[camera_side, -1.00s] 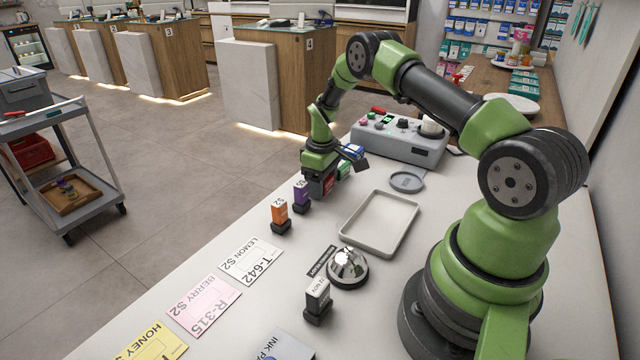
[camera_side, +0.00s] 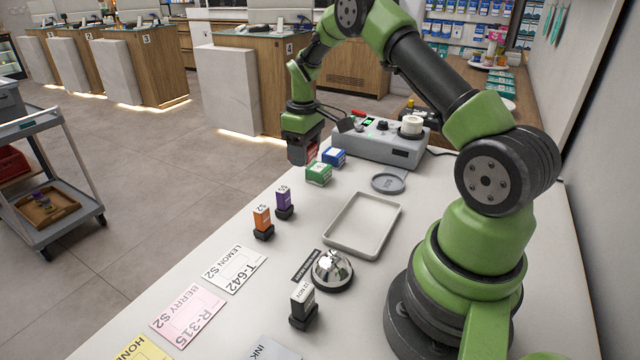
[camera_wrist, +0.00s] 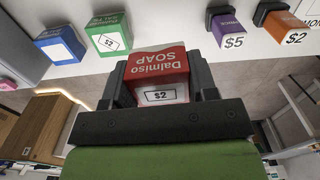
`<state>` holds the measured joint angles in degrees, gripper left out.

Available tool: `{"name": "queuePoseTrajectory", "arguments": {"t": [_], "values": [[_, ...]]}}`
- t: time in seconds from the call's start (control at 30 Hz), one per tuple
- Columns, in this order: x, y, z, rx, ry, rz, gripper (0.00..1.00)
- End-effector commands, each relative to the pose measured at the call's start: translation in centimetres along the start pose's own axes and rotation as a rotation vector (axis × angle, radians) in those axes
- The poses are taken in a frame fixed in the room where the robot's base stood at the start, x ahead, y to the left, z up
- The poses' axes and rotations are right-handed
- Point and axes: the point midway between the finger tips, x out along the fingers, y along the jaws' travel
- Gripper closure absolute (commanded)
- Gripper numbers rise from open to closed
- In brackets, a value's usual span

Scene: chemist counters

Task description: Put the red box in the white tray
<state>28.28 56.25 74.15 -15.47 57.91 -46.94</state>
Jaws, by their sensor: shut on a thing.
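The white tray (camera_side: 337,240) lies flat and empty on the counter, nearer the camera and to the right of my gripper.
Green (camera_side: 319,174) and blue (camera_side: 334,157) boxes stand beside the grey control box (camera_side: 380,146). Purple (camera_side: 284,200) and orange (camera_side: 262,219) price blocks stand left of the tray.

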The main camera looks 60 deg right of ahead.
Motion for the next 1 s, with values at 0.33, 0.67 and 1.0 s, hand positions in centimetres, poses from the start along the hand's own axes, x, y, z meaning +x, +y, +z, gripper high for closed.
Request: {"name": "queuePoseTrajectory", "arguments": {"t": [0.33,0.67,1.0], "values": [[-1.0,1.4,8.6,0.434,-0.005,0.0,0.72],[-1.3,0.1,15.7,0.8,0.0,0.0,0.72],[3.4,-0.3,16.5,0.846,-0.006,-0.002,0.72]]}}
